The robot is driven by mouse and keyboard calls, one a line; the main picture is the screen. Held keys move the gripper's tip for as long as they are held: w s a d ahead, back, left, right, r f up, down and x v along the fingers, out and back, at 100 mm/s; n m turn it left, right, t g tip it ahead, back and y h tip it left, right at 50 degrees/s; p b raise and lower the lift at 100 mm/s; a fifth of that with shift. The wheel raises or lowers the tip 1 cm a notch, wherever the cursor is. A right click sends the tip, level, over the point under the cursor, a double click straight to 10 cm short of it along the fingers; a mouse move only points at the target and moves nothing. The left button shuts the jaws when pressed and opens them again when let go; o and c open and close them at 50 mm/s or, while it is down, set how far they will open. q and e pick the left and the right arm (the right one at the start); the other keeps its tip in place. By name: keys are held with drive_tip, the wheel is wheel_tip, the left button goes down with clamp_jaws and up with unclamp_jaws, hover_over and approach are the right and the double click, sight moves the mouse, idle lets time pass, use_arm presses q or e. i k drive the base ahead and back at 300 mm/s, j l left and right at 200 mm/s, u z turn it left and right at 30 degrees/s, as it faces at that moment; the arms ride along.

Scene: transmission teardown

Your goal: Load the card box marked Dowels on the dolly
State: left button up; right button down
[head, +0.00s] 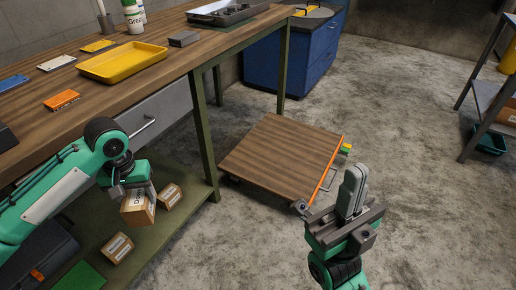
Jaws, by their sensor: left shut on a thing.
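My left gripper (139,190) is shut on a small brown card box (137,213) with a white label. The print seems to start with a D, but most of it is too small or hidden to read. The held box is over the bench's green lower shelf, near its front edge. The dolly (270,155) is a low wooden platform on the floor to the right of the bench, and its top is bare. My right gripper (353,188) is empty, with its grey fingers together, in front of the dolly's right corner.
Two more labelled card boxes, one (170,196) beside the held box and one (117,248) nearer, are on the lower shelf (178,232). A bench leg (205,135) stands between shelf and dolly. An orange bar (326,172) runs along the dolly's right edge. Floor at right is clear.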

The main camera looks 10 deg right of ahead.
sight(304, 157)
drive_tip(key=i+l, duration=0.15)
drive_tip(key=l, duration=0.25)
drive_tip(key=i+l, duration=0.1)
drive_tip(key=l, duration=0.25)
drive_tip(key=i+l, duration=0.15)
drive_tip(key=l, duration=0.25)
drive_tip(key=i+l, duration=0.1)
drive_tip(key=l, duration=0.3)
drive_tip(key=i+l+u, duration=0.1)
drive_tip(key=l, duration=0.3)
drive_tip(key=i+l, duration=1.05)
